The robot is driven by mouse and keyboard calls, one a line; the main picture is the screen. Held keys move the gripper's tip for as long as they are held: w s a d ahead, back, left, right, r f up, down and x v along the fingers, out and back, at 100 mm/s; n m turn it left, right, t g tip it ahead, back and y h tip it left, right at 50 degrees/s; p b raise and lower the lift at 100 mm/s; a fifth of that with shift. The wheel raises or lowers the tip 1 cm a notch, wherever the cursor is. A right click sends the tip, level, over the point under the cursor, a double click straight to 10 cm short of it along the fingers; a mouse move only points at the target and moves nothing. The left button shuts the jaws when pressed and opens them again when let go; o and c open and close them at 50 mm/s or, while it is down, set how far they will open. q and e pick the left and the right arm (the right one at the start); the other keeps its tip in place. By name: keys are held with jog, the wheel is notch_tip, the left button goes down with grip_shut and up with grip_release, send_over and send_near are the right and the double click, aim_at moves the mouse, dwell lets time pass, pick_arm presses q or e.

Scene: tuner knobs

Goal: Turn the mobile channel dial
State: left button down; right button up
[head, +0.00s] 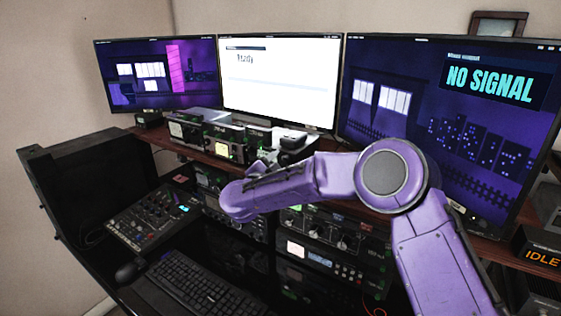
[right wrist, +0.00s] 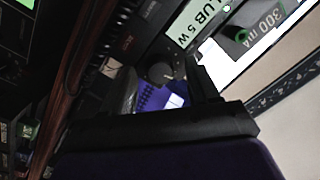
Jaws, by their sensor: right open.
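A round dark knob (right wrist: 160,73) shows in the right wrist view, on a dark radio panel beside a white label ending in "LUB 5 W". I cannot tell whether it is the mobile channel dial. My right gripper (right wrist: 165,92) is open, its dark fingers spread to either side below the knob, with a visible gap before it. My left gripper is out of view.
Radios (head: 222,144) line the wooden shelf (head: 168,143) below three monitors (head: 278,80); the right one reads "NO SIGNAL". Lower radio units (head: 325,262), a mixer panel (head: 152,219), a keyboard (head: 190,285) and a mouse (head: 128,271) fill the desk. An "IDLE" box (head: 540,250) stands at right.

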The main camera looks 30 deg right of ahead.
jog(key=shift+s, duration=0.1)
jog(key=c, duration=1)
jog(key=shift+f+m+b, duration=0.2)
jog(key=shift+m+b, duration=0.3)
jog(key=shift+b, duration=0.4)
jog(key=shift+c, duration=0.2)
jog(key=shift+f+m+b, duration=0.1)
jog(key=shift+m+b, duration=0.9)
jog(key=shift+b, duration=0.25)
jog(key=shift+m+b, duration=0.9)
jog(key=shift+b, duration=0.15)
jog(key=shift+r+m+b, duration=0.2)
jog(key=shift+m+b, duration=0.35)
jog(key=shift+m, duration=0.05)
jog(key=o, duration=1)
jog(key=shift+o, duration=0.2)
